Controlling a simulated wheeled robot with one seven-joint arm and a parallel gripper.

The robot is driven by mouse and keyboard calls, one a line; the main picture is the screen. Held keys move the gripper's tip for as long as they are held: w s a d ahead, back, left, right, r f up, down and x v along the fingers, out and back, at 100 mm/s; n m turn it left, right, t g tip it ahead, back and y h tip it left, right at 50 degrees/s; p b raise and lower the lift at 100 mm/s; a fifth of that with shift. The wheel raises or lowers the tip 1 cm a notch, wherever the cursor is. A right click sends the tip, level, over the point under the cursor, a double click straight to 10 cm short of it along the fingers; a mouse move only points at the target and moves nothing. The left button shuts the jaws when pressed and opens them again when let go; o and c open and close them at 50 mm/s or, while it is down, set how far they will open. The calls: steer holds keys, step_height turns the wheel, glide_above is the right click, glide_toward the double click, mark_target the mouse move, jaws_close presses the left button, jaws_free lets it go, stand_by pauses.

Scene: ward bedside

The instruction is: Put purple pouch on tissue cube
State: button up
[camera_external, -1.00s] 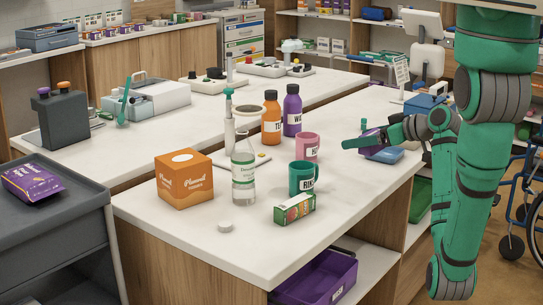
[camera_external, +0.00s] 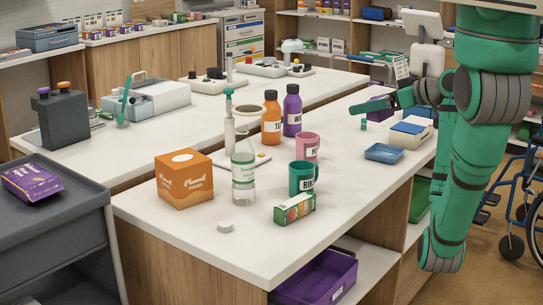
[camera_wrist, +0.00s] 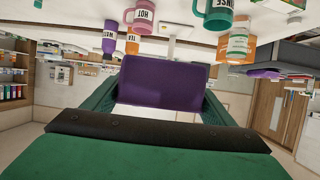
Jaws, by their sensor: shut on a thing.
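My gripper (camera_external: 384,103) is shut on the purple pouch (camera_wrist: 150,82), which spans between the two fingers in the wrist view. In the outside view the pouch is mostly hidden behind a finger, above the right part of the white counter. The tissue cube (camera_external: 185,182), an orange box with white lettering and a pale round patch on top, stands on the counter at the near left, well apart from my gripper. In the wrist view, which looks upside down, orange shows behind the clear bottle (camera_wrist: 238,42).
The clear bottle stands just right of the tissue cube. A teal mug (camera_external: 301,178), pink mug (camera_external: 307,146), orange bottle (camera_external: 271,120), purple bottle (camera_external: 292,112) and small green box (camera_external: 295,208) stand between cube and gripper. A blue tray (camera_external: 384,153) lies below my gripper.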

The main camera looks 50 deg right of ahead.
step_height(320, 180, up, 7)
steer(key=w+a+n+g+y, duration=0.1)
steer(key=w+a+n+y, duration=0.4)
steer(key=w+a, duration=0.45)
steer(key=w+a+n+g+y, duration=0.45)
steer(key=w+a, duration=0.25)
steer(key=a, duration=0.5)
steer(key=w+a+n+g+y, duration=0.3)
steer(key=w+a+n, duration=0.35)
steer(key=a, duration=0.65)
steer(key=m, duration=0.2)
glide_above(172, 160)
steer(key=s, duration=0.1)
steer(key=shift+y, duration=0.25)
step_height(172, 160, down, 13)
steer(key=shift+f, duration=0.1)
steer(key=shift+w+a+f, duration=0.1)
steer(key=shift+w+f, duration=0.35)
steer(key=shift+f, duration=1.6)
